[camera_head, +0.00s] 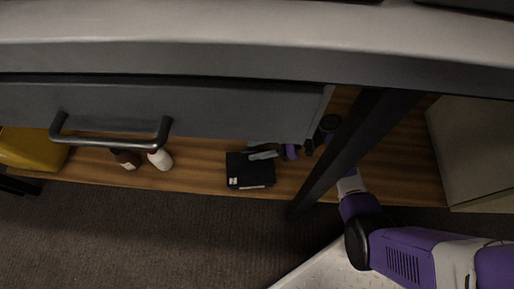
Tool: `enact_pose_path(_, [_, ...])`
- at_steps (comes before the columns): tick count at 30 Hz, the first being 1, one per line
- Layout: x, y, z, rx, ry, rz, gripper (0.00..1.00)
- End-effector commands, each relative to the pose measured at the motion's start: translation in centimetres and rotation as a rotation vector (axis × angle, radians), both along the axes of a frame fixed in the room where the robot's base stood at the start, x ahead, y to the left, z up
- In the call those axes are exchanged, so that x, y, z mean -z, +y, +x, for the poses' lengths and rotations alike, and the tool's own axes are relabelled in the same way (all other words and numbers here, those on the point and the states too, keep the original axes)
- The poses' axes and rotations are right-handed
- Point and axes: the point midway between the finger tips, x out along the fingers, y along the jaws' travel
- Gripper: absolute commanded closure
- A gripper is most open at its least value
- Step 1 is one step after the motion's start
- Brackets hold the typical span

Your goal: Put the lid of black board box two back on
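A black box (250,176) with small white marks on its top and front edge sits on the low wooden shelf, near the shelf's front edge. I cannot tell whether its lid is on, and I see no separate lid. My gripper (263,155) is low over the back right edge of the box, reaching in from the right. Its grey finger part overlaps the box top in the picture; touching or apart is unclear. Whether it is open or holds anything is too small to tell. The table leg hides part of my arm.
A grey drawer front with a dark handle (112,143) overhangs the shelf (205,172). A dark table leg (340,155) stands right of the box.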

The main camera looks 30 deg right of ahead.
Motion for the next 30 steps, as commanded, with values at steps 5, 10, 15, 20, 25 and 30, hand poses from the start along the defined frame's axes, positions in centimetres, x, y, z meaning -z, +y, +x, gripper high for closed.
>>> enact_pose_path(5, [-1.6,-1.3,-0.6,0.003,0.0,-0.001,0.66])
enact_pose_path(10, [-3.1,-4.4,-2.1,0.005,0.0,0.0,0.66])
enact_pose_path(15, [-4.3,-7.2,-3.6,0.004,0.001,0.0,0.66])
enact_pose_path(20, [-4.9,-9.0,-4.5,0.002,0.001,-0.001,0.66])
enact_pose_path(25, [-5.2,-9.8,-5.0,0.0,0.001,0.0,0.66])
enact_pose_path(30, [-5.2,-9.9,-5.1,0.0,0.001,0.0,0.66])
